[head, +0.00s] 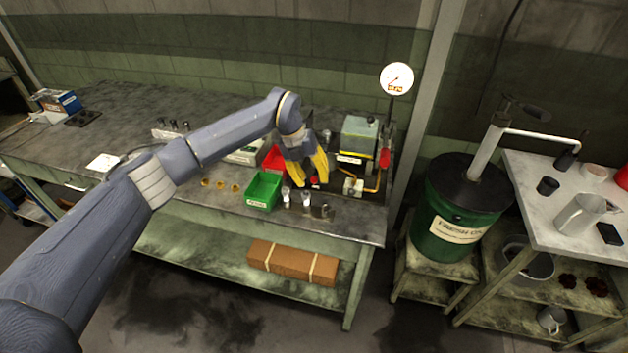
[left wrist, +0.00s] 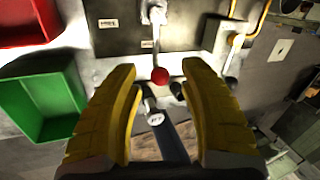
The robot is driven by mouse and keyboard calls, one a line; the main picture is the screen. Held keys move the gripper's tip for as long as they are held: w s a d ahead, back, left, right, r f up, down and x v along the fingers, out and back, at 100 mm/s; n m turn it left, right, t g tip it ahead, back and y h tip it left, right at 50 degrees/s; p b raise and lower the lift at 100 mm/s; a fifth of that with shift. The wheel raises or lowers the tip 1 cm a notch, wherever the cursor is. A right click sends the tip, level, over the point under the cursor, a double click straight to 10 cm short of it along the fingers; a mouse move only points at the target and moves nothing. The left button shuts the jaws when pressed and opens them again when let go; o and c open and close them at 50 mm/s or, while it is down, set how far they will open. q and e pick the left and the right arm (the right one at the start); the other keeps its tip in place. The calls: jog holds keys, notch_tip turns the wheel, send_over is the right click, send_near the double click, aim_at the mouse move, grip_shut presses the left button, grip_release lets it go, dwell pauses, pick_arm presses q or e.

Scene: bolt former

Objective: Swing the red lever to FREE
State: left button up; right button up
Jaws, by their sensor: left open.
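The red lever shows in the left wrist view as a metal rod ending in a round red knob (left wrist: 160,75). The rod runs up from the knob to a pivot on a dark plate (left wrist: 120,35) with small white labels, too small to read. My left gripper (left wrist: 158,82) is open, its yellow fingers on either side of and below the knob, with no contact visible. In the head view the left gripper (head: 316,180) hangs over the machine on the bench and hides most of the lever. My right gripper is in neither view.
A green bin (head: 264,190) and a red bin (head: 274,158) stand left of the gripper. Small bottles (head: 286,194) stand in front of it. A green machine box (head: 358,138), brass pipe and round gauge (head: 396,79) are to the right. A green drum (head: 462,205) stands beyond the bench.

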pick_arm(q)
jog(key=shift+x, duration=0.85)
grip_shut()
